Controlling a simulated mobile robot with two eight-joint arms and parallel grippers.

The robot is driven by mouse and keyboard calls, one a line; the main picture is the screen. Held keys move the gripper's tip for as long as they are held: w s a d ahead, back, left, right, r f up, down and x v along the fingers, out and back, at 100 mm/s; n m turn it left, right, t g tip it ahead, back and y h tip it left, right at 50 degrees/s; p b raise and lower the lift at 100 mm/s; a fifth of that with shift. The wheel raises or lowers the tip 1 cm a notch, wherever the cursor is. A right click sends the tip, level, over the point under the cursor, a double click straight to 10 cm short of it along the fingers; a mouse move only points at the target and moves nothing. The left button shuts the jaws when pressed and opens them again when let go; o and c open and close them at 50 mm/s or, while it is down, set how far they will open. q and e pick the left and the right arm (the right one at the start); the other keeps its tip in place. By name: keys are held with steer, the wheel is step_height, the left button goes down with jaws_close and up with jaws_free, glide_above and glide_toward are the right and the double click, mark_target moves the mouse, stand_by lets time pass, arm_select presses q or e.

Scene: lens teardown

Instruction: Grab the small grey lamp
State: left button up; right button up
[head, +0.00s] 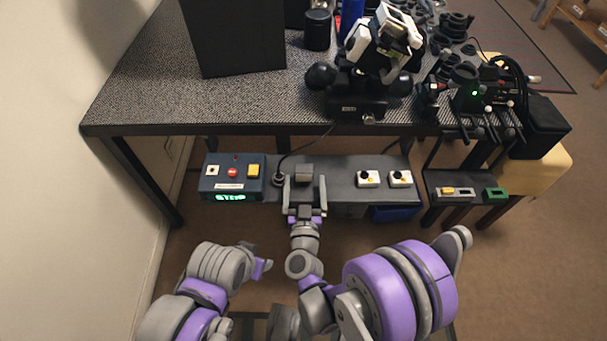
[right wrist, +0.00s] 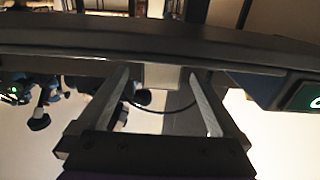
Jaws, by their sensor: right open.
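A small grey block (head: 304,172), which seems to be the grey lamp, stands on the low shelf below the table edge, right of the blue control box. In the right wrist view a pale block (right wrist: 161,75) shows between the finger tips, probably the same thing. My right gripper (head: 305,187) is open, its two fingers pointing at the block with a gap between them; I cannot tell whether they touch it. The right wrist view shows both fingers (right wrist: 160,82) apart. My left arm's end (head: 262,268) is low at left; its jaw state is unclear.
A blue box (head: 231,178) with buttons and a green display stands left of the block. Two white switch boxes (head: 369,179) sit to the right on the shelf (head: 340,187). The table (head: 150,100) overhangs behind, holding a black-and-white device (head: 385,45). A cable hangs near the block.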

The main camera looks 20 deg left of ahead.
steer(key=b+x, duration=0.1)
steer(key=x, duration=0.6)
steer(key=shift+a, duration=0.15)
steer(key=shift+r, duration=0.1)
jaws_close()
